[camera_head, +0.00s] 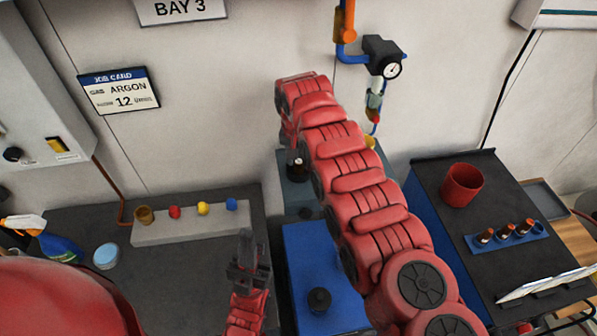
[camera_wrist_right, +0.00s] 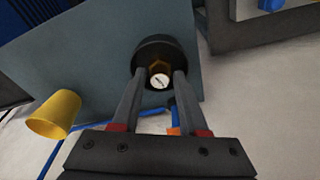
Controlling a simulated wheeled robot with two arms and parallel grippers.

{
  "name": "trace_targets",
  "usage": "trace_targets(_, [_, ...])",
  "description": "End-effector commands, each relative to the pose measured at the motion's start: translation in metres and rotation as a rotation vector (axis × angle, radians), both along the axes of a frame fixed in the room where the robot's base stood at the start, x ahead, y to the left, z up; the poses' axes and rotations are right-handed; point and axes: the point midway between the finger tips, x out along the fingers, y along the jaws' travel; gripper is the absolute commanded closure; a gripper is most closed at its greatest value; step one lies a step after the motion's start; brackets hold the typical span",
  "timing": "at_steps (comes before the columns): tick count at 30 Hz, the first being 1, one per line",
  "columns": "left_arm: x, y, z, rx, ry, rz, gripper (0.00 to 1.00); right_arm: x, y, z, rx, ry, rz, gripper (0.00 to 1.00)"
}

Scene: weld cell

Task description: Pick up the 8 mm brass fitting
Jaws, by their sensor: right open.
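A brass fitting (camera_wrist_right: 159,68) with a hex edge shows in the right wrist view, seated in a round black holder (camera_wrist_right: 150,50) on a blue-grey block (camera_wrist_right: 90,60). A white label with print too small to read faces the camera. My right gripper (camera_wrist_right: 162,76) is open, its two fingers reaching to either side of the fitting; I cannot tell whether they touch it. In the head view my right arm hides much of this area, and the right gripper is not clear there. My left gripper (camera_head: 246,247) is over the grey bench, away from the fitting; its jaw opening is unclear.
A blue box (camera_head: 312,262) with a black knob is in front. A grey strip (camera_head: 190,230) with small coloured pieces lies left. A dark cart (camera_head: 440,190) with a red cup (camera_head: 461,185) stands right. A regulator (camera_head: 383,58) hangs behind.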

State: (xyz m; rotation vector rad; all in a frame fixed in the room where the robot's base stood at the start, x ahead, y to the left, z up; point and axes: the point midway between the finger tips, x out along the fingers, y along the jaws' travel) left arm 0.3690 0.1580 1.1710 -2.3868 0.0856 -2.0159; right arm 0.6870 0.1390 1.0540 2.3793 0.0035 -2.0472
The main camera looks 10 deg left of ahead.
Motion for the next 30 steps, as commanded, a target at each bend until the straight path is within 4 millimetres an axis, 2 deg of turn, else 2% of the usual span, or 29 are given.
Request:
trace_targets(4, [0.000,0.000,0.002,0.000,0.000,0.000,1.00,0.000,0.000,0.002,0.000,0.000,0.001,0.59])
trace_targets(11, [0.000,0.000,0.002,0.000,0.000,0.000,1.00,0.000,0.000,0.002,0.000,0.000,0.001,1.00])
trace_targets(24, [0.000,0.000,0.001,0.000,0.000,0.000,1.00,0.000,0.000,0.003,-0.001,0.001,0.001,1.00])
trace_targets(30, [0.000,0.000,-0.010,0.000,0.000,0.000,1.00,0.001,0.001,0.021,0.002,-0.003,0.001,1.00])
